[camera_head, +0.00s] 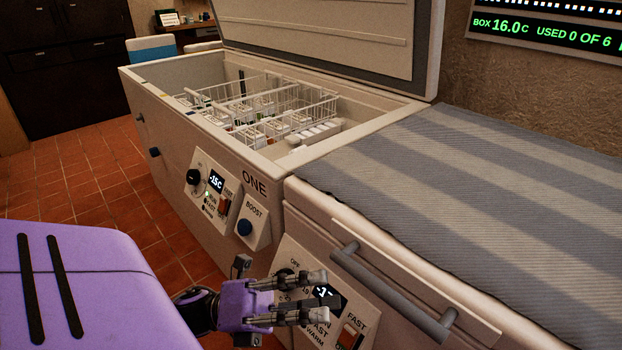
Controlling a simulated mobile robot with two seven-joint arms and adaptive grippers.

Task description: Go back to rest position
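My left gripper (327,295) is at the bottom middle, in front of the control panel of the nearer freezer. Its two dark grey fingers are spread apart with nothing between them. It hides part of that panel's display and dial. My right gripper is not in view. The purple shape at the lower left is part of me.
A white chest freezer (165,135) marked ONE stands with its lid (330,38) raised. Wire baskets (270,105) with small jars sit inside. The nearer freezer is covered by a grey ribbed mat (480,180) and has a front handle (385,290). Tiled floor (75,190) is clear at left.

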